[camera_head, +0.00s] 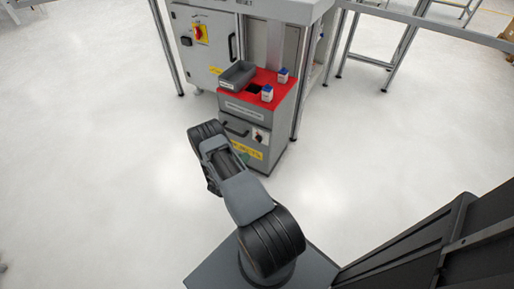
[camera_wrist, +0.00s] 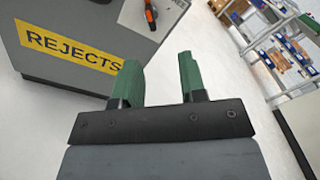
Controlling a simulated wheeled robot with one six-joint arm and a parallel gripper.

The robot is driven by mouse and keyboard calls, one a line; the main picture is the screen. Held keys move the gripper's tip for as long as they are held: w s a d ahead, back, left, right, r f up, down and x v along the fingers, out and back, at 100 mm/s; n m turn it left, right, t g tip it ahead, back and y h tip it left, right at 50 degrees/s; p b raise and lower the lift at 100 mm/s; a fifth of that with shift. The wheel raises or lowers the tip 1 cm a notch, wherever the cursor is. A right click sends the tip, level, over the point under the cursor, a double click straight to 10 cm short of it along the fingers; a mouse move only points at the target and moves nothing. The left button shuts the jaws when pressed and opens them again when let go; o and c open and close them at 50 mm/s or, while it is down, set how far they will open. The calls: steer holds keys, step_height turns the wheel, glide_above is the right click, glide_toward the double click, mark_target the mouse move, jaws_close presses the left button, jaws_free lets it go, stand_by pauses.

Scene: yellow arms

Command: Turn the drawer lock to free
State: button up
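The drawer lock (camera_head: 260,136) is a small dark and red knob on a white plate, at the right of the grey cabinet's front, below the upper drawer. The drawer (camera_head: 236,130) has a dark bar handle. My gripper (camera_wrist: 158,65) has two green fingers, apart with nothing between them. Its fingertips are short of the lock and appear lower than it in the wrist view. In the head view my arm mostly hides the gripper.
A yellow REJECTS label (camera_wrist: 68,44) is on the cabinet front below the lock. On the red top (camera_head: 262,76) stand a grey bin (camera_head: 237,76) and two small white containers with blue lids. A larger machine is behind. The floor (camera_head: 380,140) at the right is clear.

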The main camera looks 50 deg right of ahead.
mark_target(258, 141)
steer(key=shift+n+t, duration=0.3)
steer(key=shift+n, duration=0.2)
steer(key=b+x, duration=0.1)
steer(key=x, duration=0.3)
steer(key=f+b+x, duration=0.1)
steer(key=x, duration=0.4)
steer(key=f+b+x, duration=0.1)
steer(key=x, duration=0.3)
steer(key=shift+d+f, duration=0.15)
steer(key=shift+d, duration=0.15)
steer(key=shift+a, duration=0.1)
jaws_close()
